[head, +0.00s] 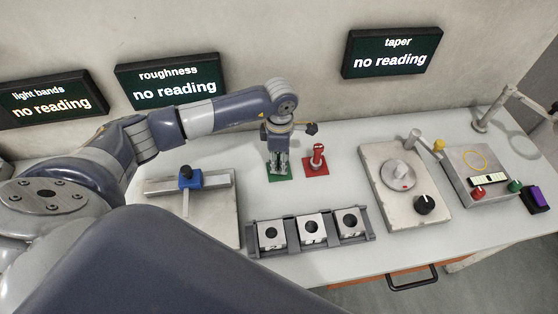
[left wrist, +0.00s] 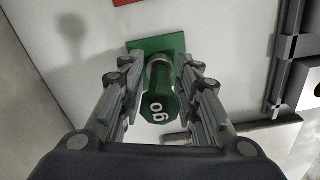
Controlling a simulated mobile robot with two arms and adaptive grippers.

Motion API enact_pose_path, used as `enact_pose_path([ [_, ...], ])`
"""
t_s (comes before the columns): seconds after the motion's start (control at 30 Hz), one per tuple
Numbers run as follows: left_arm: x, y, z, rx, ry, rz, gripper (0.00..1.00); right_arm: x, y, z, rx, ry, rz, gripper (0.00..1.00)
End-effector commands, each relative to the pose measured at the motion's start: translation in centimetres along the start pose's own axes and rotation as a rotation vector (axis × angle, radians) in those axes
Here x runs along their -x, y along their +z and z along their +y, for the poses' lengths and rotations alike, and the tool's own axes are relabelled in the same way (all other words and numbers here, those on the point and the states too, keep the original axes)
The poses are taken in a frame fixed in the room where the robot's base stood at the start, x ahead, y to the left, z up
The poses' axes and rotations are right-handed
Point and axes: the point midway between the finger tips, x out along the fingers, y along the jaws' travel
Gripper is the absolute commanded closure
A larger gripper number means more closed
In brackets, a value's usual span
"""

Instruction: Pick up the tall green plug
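The tall green plug (left wrist: 160,100) stands on a green square base (left wrist: 176,47) in the left wrist view, with white lettering that looks like "go" on its top. My left gripper (left wrist: 160,112) has its two fingers on either side of the plug, with narrow gaps between fingers and plug, so it looks open around it. In the head view my left gripper (head: 279,170) points down over the green base (head: 284,179) and hides the plug. My right gripper is not in view.
A red plug (head: 316,158) stands on a red base close to the right of my left gripper. A rack (head: 310,243) with three holed blocks is nearer the front. A stone plate with a blue clamp (head: 190,179) is left, a dial device (head: 402,170) right.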

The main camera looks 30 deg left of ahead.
Motion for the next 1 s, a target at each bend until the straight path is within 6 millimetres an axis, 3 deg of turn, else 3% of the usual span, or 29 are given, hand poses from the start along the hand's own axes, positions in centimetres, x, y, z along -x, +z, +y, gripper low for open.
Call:
enact_pose_path([
  [0.03,0.0,0.0,0.0,0.000,0.000,0.000,0.88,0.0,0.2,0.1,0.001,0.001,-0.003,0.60],
  [0.1,0.0,0.0,0.0,0.000,0.000,0.000,1.00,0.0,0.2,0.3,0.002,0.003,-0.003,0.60],
  [0.57,0.8,0.1,0.1,0.000,0.004,-0.004,1.00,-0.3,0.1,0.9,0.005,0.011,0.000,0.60],
  [1.0,8.6,0.1,0.1,-0.003,0.005,-0.003,1.00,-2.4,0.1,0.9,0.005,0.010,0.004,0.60],
])
